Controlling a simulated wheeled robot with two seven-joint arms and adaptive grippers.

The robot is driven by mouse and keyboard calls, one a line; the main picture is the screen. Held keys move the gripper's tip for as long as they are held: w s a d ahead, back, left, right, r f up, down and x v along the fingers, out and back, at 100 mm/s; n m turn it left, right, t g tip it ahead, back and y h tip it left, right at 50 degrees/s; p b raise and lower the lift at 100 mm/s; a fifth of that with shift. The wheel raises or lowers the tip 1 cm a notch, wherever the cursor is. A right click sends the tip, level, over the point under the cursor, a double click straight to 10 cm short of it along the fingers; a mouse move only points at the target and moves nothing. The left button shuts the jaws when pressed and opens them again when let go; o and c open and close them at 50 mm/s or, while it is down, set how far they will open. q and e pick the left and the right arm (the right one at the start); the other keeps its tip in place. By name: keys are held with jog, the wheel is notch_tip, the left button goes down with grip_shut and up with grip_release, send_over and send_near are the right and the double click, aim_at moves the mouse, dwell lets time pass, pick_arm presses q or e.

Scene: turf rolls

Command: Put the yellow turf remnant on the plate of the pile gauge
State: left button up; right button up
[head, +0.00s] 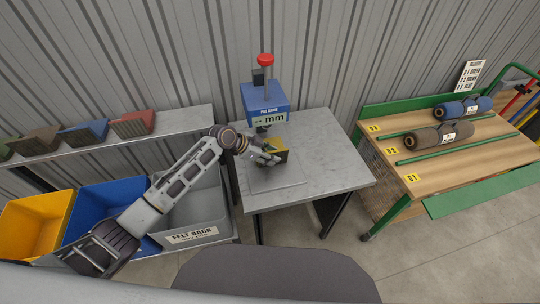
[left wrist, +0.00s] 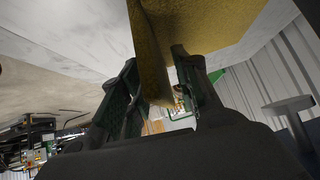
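The yellow turf remnant (head: 279,143) is at my left gripper (head: 266,158), in front of and below the pile gauge (head: 264,101). The gauge is a blue box with a "mm" display and a red knob on top. In the left wrist view the remnant (left wrist: 152,55) runs between the two fingers of my left gripper (left wrist: 158,62), which look shut on it. Its wide yellow face spreads to the upper right. The gauge plate is hard to make out behind the gripper and remnant. I cannot tell whether the remnant touches it. My right gripper is not in view.
The gauge stands on a grey table (head: 330,172). To the left are a yellow bin (head: 35,222), a blue bin (head: 88,215) and a grey "FELT BACK" bin (head: 205,212), below a shelf of turf samples (head: 132,123). A wooden rack (head: 480,150) with two rolls is at right.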

pick_arm(q)
jog(key=v, duration=1.2)
jog(key=shift+b, duration=0.45)
